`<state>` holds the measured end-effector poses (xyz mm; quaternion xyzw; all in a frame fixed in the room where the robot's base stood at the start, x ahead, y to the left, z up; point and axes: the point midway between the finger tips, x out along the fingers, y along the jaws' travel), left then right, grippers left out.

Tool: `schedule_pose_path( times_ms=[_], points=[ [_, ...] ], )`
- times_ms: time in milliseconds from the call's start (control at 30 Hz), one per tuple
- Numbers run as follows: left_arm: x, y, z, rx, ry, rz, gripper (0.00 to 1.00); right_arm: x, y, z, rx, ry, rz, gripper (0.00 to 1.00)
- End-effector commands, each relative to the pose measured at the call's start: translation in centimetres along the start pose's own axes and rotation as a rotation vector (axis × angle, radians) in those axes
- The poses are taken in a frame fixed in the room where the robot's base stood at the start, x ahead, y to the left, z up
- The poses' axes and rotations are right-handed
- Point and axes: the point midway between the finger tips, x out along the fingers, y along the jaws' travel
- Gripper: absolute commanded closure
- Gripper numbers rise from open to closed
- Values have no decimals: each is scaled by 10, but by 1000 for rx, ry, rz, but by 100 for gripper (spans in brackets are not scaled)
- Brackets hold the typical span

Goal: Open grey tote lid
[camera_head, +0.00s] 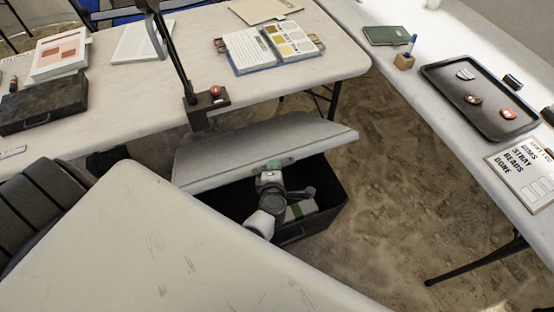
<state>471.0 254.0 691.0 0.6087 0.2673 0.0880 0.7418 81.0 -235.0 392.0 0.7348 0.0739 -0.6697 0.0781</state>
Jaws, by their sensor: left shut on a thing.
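The grey tote (325,212) stands on the sandy floor between the tables, with dark walls. Its grey lid (235,150) is raised and tilted up, leaving the inside partly in view. My left gripper (273,166) is at the lid's near edge and shut on it. The near table hides the tote's lower left part. My right gripper is not in view.
A white table (150,240) fills the near left. The back table (330,65) holds an open binder (272,48), a lamp base with a red knob (205,104) and a black case (43,104). The right table holds a dark tray (447,84) and a sign board (525,170). Sandy floor is clear right of the tote.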

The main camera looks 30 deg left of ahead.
Motion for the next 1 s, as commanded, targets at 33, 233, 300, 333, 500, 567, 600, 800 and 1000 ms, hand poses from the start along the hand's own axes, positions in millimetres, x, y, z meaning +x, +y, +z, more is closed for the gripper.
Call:
schedule_pose_path(
  times_ms=[33, 233, 300, 333, 500, 567, 600, 800, 1000],
  points=[
    [1, 16, 0, 1, 0, 3, 100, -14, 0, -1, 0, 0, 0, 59],
    [14, 50, -5, 1, 0, 3, 100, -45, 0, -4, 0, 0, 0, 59],
    [19, 62, -8, 1, 1, 3, 100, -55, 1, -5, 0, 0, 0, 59],
    [22, 68, -9, 1, 0, 3, 100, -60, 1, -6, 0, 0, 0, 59],
    [36, 93, -14, 0, 0, 3, 100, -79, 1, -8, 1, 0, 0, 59],
    [40, 99, -16, 0, 0, 2, 100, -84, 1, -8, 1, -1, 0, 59],
    [43, 103, -18, 0, 0, 2, 100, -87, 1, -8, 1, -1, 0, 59],
    [51, 115, -21, -2, 0, 1, 100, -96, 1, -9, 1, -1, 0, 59],
    [53, 118, -22, -4, 0, 2, 100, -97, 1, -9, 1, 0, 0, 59]
  ],
)
